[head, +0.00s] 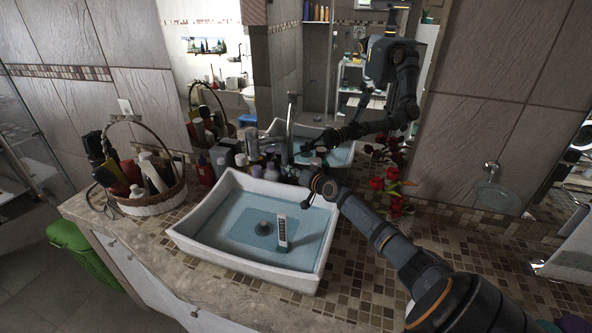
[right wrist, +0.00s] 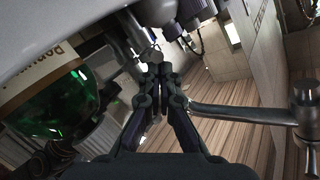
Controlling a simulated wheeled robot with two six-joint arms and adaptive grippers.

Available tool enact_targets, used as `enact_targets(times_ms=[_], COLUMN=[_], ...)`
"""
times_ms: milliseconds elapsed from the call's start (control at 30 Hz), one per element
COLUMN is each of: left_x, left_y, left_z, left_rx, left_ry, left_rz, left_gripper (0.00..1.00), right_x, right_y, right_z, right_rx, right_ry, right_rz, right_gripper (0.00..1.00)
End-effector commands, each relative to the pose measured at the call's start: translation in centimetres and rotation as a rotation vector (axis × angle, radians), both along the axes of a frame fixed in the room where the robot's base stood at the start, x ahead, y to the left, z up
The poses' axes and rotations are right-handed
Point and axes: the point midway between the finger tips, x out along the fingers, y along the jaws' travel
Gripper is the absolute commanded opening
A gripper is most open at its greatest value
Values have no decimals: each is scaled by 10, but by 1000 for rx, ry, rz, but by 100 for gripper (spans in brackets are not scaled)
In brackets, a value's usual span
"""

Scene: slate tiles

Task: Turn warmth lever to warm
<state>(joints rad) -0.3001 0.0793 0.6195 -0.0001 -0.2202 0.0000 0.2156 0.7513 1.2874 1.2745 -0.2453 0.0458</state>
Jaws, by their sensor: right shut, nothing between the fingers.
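The chrome tap (head: 290,130) stands upright behind the white basin (head: 190,240) in the head view. I cannot make out a separate warmth lever or its setting there. In the right wrist view a chrome bar (right wrist: 240,112) runs to a thick upright chrome post (right wrist: 305,110) at the right edge. I cannot tell whether this bar is the lever or the spout. My right gripper (right wrist: 157,75) is shut and empty, with its fingertips left of the bar. In the head view my right arm reaches from the lower right to the basin's back edge. My left gripper is not in view.
Several bottles (head: 255,172) crowd the counter behind the basin. A wicker basket (head: 150,203) with bottles stands at left. Red flowers (head: 393,185) stand right of my arm. A large mirror (head: 345,60) behind the tap reflects me. A green bottle (right wrist: 60,105) is close in the wrist view.

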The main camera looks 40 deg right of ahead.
Motion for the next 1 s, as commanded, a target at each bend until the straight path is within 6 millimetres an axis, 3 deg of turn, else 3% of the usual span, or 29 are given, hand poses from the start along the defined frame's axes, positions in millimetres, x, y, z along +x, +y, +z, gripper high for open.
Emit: enact_targets(times_ms=[400, 1000], left_x=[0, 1], left_y=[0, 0], left_z=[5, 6], left_rx=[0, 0], left_ry=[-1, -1], left_rz=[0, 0], left_gripper=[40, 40], right_x=[4, 5], right_y=[13, 14], right_z=[0, 1], right_rx=[1, 0], right_ry=[-1, -1], right_rz=[1, 1], right_gripper=[0, 0])
